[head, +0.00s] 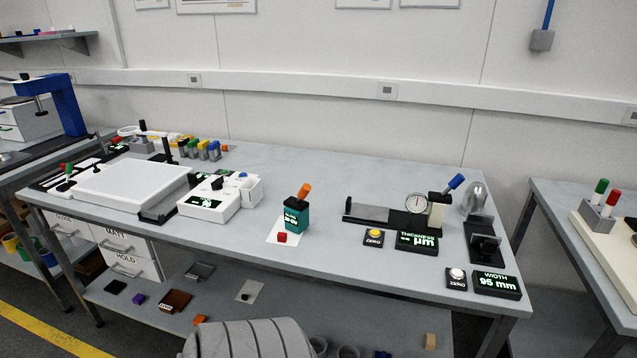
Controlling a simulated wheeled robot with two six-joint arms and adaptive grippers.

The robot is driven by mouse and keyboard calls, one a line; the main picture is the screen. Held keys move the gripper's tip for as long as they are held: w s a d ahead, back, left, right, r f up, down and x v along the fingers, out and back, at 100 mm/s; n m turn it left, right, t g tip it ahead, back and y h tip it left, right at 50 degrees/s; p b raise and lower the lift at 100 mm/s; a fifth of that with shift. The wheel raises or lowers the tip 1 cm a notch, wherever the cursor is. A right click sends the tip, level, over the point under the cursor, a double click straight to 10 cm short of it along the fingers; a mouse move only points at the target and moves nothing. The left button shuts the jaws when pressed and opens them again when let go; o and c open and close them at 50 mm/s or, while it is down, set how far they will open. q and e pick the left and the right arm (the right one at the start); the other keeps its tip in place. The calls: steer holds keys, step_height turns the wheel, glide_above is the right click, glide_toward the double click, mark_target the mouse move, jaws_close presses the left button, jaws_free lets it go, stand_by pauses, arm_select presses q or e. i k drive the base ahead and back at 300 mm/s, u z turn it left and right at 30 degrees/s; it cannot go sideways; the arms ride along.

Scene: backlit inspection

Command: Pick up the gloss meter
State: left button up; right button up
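A small teal block (296,217) with a lit green display and a tilted orange handle stands upright near the middle of the bench in the head view. It looks like the gloss meter, though its display text is too small to read. It stands on a white card (272,236), with a red button (282,238) just in front. Nothing holds it. Neither of my grippers is in view.
The grey bench (330,262) is bare around the block. A white box with a display (208,204) stands to its left, a light panel (132,184) beyond. A dial gauge stand (400,215) and display boxes (496,284) stand to the right.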

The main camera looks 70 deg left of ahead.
mark_target(296, 216)
steer(key=u, duration=0.75)
steer(key=i, duration=0.85)
steer(key=u, duration=1)
